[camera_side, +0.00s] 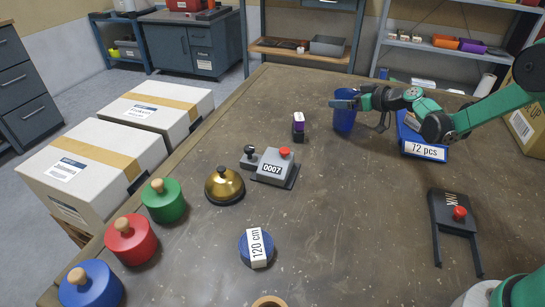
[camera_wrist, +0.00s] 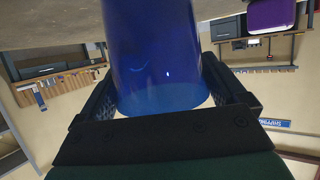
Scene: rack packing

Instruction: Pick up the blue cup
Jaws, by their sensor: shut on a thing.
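The blue cup (camera_side: 344,119) is upright at the far side of the table in the side view. In the wrist view the blue cup (camera_wrist: 155,60) fills the middle, between the two dark fingers. My gripper (camera_side: 352,101) is shut on the cup near its upper part; it also shows in the wrist view (camera_wrist: 165,100). The side view does not clearly show whether the cup's base touches the table.
A purple and black block (camera_side: 298,126) stands left of the cup. A blue bin labelled 72 pcs (camera_side: 424,151) is to the right, below my arm. A grey numbered device (camera_side: 272,169), a brass bell (camera_side: 224,186) and coloured lidded pots (camera_side: 163,201) stand nearer.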

